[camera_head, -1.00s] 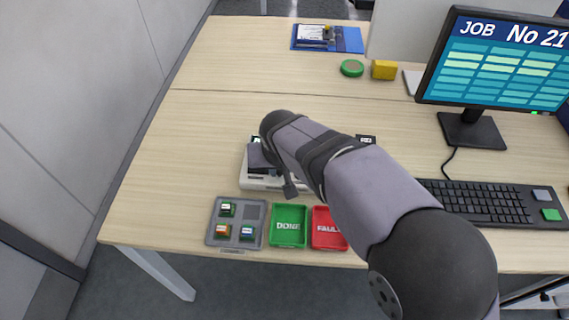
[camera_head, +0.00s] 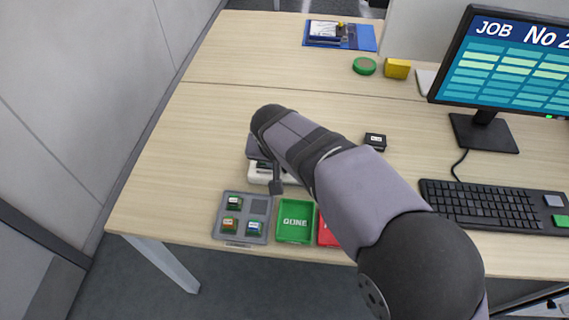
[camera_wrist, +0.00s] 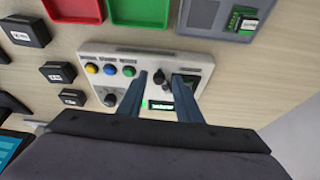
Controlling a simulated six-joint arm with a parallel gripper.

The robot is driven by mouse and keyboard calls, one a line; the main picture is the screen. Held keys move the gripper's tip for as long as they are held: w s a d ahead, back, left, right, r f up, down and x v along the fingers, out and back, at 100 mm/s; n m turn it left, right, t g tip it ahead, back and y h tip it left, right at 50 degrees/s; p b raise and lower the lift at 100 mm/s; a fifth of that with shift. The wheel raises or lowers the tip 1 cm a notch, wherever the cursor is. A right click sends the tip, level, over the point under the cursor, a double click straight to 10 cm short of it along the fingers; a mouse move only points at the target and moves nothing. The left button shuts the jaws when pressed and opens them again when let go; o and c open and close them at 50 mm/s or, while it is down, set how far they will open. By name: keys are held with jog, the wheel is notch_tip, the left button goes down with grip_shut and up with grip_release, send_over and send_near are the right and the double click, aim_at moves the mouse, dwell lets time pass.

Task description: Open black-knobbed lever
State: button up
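A pale test box (camera_wrist: 137,58) lies on the desk, seen from above in the wrist view. Its face has yellow, blue and green buttons, a dark round dial (camera_wrist: 110,98), a lit green display (camera_wrist: 160,106) and a dark square socket. A small black-knobbed lever (camera_wrist: 160,79) stands between the buttons and the socket. My gripper (camera_wrist: 158,76) is open, with its fingertips on either side of the black knob. I cannot tell whether they touch it. In the head view my arm hides much of the box (camera_head: 260,172), and the lever is not visible there.
A grey tray (camera_head: 260,207) with several small parts, a green DONE tray (camera_head: 295,237) and a red tray (camera_head: 326,236) sit along the front edge. Black blocks (camera_wrist: 58,72) lie beside the box. A keyboard (camera_head: 480,203) and monitor (camera_head: 500,65) stand right. The desk's left side is clear.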

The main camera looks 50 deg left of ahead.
dwell(0.3)
jog(key=v, duration=0.7)
jog(key=shift+r, duration=0.15)
jog(key=shift+d, duration=0.1)
